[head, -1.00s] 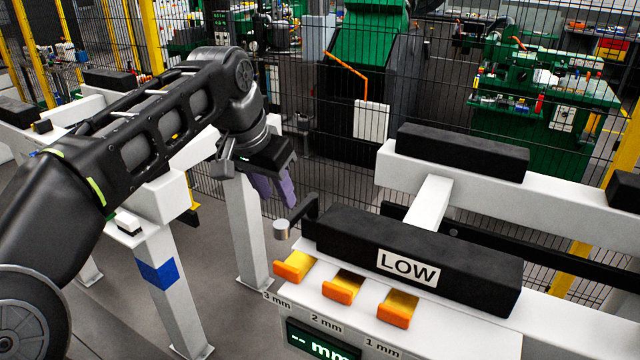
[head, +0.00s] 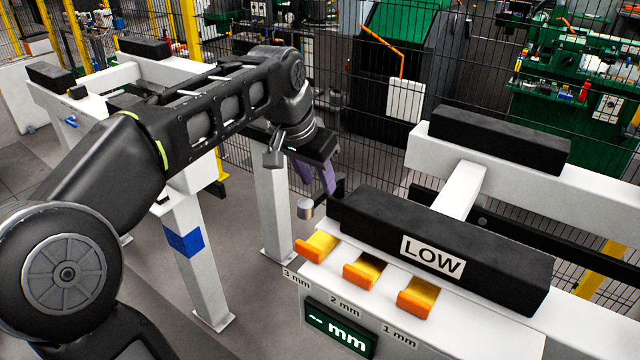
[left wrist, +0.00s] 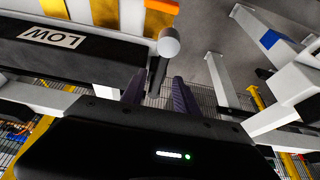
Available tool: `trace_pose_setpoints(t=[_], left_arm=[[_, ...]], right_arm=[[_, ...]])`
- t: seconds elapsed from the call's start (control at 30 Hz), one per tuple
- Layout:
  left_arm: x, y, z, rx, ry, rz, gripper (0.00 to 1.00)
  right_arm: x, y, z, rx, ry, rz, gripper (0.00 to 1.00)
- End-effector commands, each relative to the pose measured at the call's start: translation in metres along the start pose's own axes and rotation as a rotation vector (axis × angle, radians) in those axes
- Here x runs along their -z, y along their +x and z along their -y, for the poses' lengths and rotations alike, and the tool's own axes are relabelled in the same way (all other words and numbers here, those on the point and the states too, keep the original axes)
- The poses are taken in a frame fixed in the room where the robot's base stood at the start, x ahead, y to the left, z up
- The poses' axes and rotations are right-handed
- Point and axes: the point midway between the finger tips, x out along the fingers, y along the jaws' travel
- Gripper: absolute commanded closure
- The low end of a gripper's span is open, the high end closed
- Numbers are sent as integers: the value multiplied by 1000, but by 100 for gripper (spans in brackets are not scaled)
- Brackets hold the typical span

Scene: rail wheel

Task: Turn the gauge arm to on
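The gauge arm (head: 337,189) is a short black bar with a silver knob (head: 305,208) at its end, at the left end of the long black block (head: 470,245) labelled LOW. In the left wrist view, the gauge arm (left wrist: 155,74) and its silver knob (left wrist: 168,45) show near the top middle. My left gripper (head: 316,180) has purple fingers pointing down just above and behind the knob. In the left wrist view, its fingers (left wrist: 157,90) are apart, with the gauge arm between them in the picture. Whether they touch it I cannot tell. My right gripper is not in view.
Orange-yellow tabs (head: 362,270) marked 3 mm, 2 mm and 1 mm stick out in front of the block. A display (head: 340,328) below reads "-- mm". A wire fence (head: 370,130) stands behind. White posts (head: 272,205) stand left of the gauge.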

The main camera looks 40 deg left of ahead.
Motion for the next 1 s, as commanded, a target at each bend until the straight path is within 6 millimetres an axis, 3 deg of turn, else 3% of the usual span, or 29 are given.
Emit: trace_pose_setpoints(t=[0.2,0.53,1.0], left_arm=[[0,26,0,0,0,1,64],[0,30,0,0,0,0,64],[0,30,0,0,0,0,100]], right_arm=[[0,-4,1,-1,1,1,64],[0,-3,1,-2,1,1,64],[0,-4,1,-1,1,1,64]])
